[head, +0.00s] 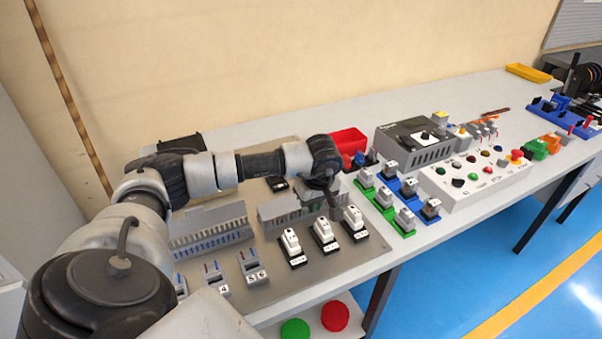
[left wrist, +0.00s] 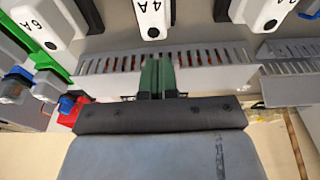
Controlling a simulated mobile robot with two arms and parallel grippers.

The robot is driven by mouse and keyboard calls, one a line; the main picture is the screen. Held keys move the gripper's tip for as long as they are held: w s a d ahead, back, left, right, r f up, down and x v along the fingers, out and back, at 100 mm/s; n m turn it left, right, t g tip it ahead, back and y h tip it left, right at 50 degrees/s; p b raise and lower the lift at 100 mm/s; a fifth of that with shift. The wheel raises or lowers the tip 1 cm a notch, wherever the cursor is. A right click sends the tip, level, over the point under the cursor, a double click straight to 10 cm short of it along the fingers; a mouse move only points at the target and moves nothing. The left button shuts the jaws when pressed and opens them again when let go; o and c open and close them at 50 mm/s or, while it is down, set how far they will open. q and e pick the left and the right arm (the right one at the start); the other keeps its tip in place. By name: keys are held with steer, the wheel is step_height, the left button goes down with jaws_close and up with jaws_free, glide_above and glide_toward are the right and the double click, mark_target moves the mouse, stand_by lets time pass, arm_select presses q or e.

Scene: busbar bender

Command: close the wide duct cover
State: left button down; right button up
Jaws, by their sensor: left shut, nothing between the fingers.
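Two grey slotted wiring ducts lie on the grey mounting plate in the head view, a left duct (head: 212,240) and a middle duct (head: 285,218). I cannot tell which one is called wide. A flat grey cover (head: 210,215) stands raised along the left duct's back edge. My left gripper (head: 333,208) is shut and empty at the right end of the middle duct. In the left wrist view its green fingers (left wrist: 157,80) are at this duct's slotted wall (left wrist: 110,66), in front of a grey cover panel (left wrist: 215,80). Contact is unclear. My right gripper is not in view.
White breakers (head: 323,233) stand just in front of the middle duct. Small numbered grey blocks (head: 252,266) sit in front of the left duct. A red bin (head: 348,140) and green and blue switch rows (head: 375,198) lie to the right.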

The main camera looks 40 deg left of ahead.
arm_select(q)
steer(key=shift+d+f, duration=0.1)
steer(key=shift+f, duration=0.2)
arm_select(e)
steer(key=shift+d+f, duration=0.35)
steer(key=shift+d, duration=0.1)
